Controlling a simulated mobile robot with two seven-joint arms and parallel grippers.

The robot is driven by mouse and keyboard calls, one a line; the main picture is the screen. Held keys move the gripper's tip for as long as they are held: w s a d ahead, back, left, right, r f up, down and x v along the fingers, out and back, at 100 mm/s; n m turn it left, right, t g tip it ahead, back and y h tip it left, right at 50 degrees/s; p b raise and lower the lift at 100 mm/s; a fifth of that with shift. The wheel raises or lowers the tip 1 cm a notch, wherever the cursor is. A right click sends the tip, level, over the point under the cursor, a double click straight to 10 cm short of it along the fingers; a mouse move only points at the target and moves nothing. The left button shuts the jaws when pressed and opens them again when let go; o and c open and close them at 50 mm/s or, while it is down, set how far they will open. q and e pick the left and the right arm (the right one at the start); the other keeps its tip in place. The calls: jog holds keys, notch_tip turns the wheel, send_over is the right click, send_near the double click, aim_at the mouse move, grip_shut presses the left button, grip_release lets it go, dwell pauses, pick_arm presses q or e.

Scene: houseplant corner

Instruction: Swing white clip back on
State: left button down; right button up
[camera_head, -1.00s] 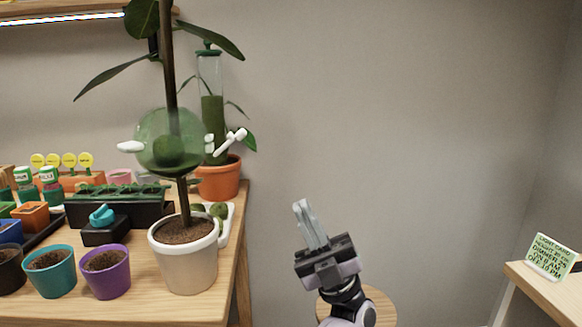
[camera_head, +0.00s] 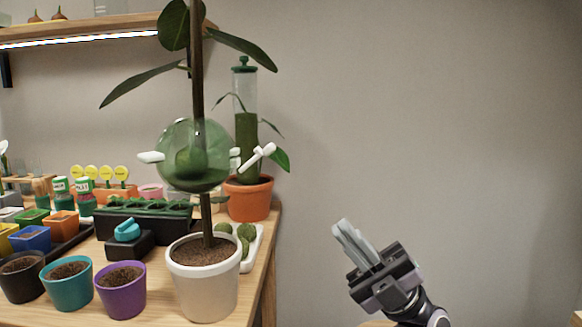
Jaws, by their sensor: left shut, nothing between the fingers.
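A clear green globe (camera_head: 215,165) sits around the stem of the tall plant in the white pot (camera_head: 203,285). The white clip (camera_head: 258,157) is at the globe's right side, slanting up and outward to the right. Small white pieces (camera_head: 235,158) lie between it and the globe. Another white tab (camera_head: 151,157) sticks out at the globe's left. My left gripper (camera_head: 345,233) is shut and empty, to the right of and below the clip, well apart from it, beyond the table's right edge. My right gripper is not in view.
An orange pot (camera_head: 250,200) with a mossy clear tube (camera_head: 245,110) stands behind the clip. Purple (camera_head: 121,292) and teal (camera_head: 67,286) pots and a black tray (camera_head: 145,228) crowd the table to the left. The space before the wall at right is clear.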

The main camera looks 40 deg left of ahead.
pick_arm(q)
jog(key=p, duration=0.2)
send_near(274, 151)
jog(key=w+a+x, duration=0.1)
jog(key=x, duration=0.4)
jog(key=shift+s+a+r, duration=0.3)
jog(key=shift+s+r, duration=0.15)
jog(key=shift+r, duration=0.2)
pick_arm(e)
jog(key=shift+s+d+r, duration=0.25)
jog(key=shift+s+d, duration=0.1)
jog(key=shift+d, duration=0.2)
pick_arm(q)
jog(key=shift+a, duration=0.1)
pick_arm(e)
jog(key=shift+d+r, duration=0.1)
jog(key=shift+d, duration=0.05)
